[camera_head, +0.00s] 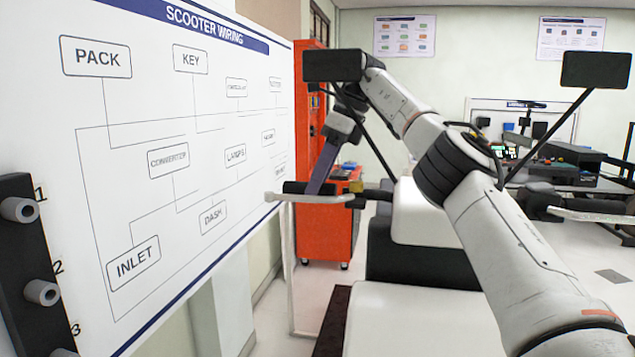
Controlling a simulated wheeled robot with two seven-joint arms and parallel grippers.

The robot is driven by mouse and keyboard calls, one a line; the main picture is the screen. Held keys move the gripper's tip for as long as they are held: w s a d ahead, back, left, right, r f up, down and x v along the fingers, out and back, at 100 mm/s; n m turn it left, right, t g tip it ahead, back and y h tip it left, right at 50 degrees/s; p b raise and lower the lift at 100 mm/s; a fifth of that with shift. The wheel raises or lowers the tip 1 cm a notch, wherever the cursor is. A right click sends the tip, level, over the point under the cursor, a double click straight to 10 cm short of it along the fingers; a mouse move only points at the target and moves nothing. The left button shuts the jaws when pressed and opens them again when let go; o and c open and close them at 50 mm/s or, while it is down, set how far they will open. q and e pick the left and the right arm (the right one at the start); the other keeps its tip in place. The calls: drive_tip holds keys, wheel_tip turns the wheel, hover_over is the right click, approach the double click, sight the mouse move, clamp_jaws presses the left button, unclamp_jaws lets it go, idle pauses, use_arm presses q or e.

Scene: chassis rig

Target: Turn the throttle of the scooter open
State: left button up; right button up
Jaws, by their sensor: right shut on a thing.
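The scooter shows in the head view with a white body (425,213) and a white seat-like panel (420,320) nearer to me. The dark throttle grip (296,187) is at the left end of its handlebar, with a pale lever or bar (300,198) just below. My right arm reaches in from the lower right and bends down to the handlebar. My right gripper (317,187) is shut on the throttle grip; its fingers hide part of it. How far the grip is turned cannot be told. My left gripper is not in view.
A white wiring board (225,130) stands close on the left, with a dark peg rack (28,260) before it. Scooter mirrors (596,70) stick up on stalks. An orange cabinet (325,235) and a cluttered bench (560,170) stand behind. Floor shows at right.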

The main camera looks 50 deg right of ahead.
drive_tip(key=shift+r, duration=0.15)
drive_tip(key=o, duration=1.1)
drive_tip(key=shift+c, duration=0.2)
drive_tip(key=shift+d+h, duration=0.1)
drive_tip(key=shift+h, duration=0.2)
drive_tip(key=shift+a+t, duration=0.2)
drive_tip(key=shift+t, duration=0.1)
